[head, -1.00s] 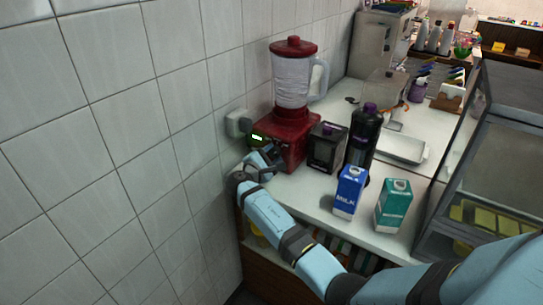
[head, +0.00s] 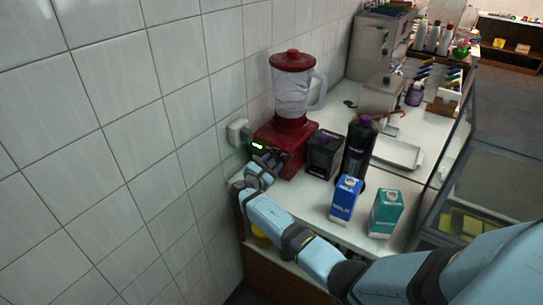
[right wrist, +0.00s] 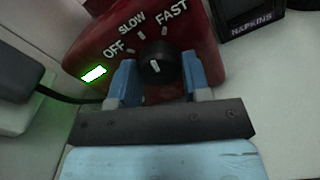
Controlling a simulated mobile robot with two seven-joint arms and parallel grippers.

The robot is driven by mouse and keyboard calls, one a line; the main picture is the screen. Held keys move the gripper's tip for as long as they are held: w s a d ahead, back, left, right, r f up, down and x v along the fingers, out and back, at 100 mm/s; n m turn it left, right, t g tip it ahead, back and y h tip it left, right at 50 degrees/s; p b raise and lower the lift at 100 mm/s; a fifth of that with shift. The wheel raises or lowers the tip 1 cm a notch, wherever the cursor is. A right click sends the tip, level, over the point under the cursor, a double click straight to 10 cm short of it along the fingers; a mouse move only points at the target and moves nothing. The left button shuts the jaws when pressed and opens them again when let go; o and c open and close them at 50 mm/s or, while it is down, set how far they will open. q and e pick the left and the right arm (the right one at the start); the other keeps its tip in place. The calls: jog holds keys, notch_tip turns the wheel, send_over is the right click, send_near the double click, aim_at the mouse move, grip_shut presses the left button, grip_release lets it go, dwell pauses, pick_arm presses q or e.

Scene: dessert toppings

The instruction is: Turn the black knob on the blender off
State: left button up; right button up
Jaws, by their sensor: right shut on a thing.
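The red blender (head: 290,148) with its clear jug (head: 292,90) and red lid stands by the tiled wall. Its front panel reads OFF, SLOW and FAST from left to right in the right wrist view, with a lit green light (right wrist: 94,74) left of the words. The black knob (right wrist: 153,58) has a short white mark that looks nearly upright; which word it is set to is hard to tell. My right gripper (right wrist: 158,70) is shut on the knob, one blue finger on each side. It also shows at the blender's front in the head view (head: 263,167). My left gripper is out of view.
A black napkin box (head: 324,150), a dark bottle (head: 359,150), a blue milk carton (head: 345,200) and a teal carton (head: 385,214) stand right of the blender. A wall plug (head: 238,132) is left of it. A glass case (head: 475,200) bounds the right side.

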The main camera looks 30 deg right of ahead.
jog(key=n+p, duration=0.2)
jog(key=n, duration=0.1)
jog(key=n+p, duration=0.2)
jog(key=p, duration=0.1)
jog(key=shift+r+n, duration=0.2)
jog(key=shift+n, duration=0.2)
jog(key=shift+n+p, duration=0.4)
jog(key=shift+p, duration=0.2)
jog(key=shift+n+p, duration=0.65)
jog(key=shift+n, duration=0.15)
pick_arm(q)
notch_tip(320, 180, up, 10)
jog(key=p, duration=0.1)
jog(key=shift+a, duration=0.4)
pick_arm(e)
jog(key=shift+f+n, duration=0.2)
jog(key=shift+n, duration=0.9)
pick_arm(q)
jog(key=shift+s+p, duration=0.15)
jog(key=shift+p, duration=0.2)
pick_arm(e)
jog(key=shift+f, duration=0.1)
jog(key=o, duration=0.7)
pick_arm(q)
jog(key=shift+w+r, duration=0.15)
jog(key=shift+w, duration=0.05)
pick_arm(e)
jog(key=shift+o, duration=1.2)
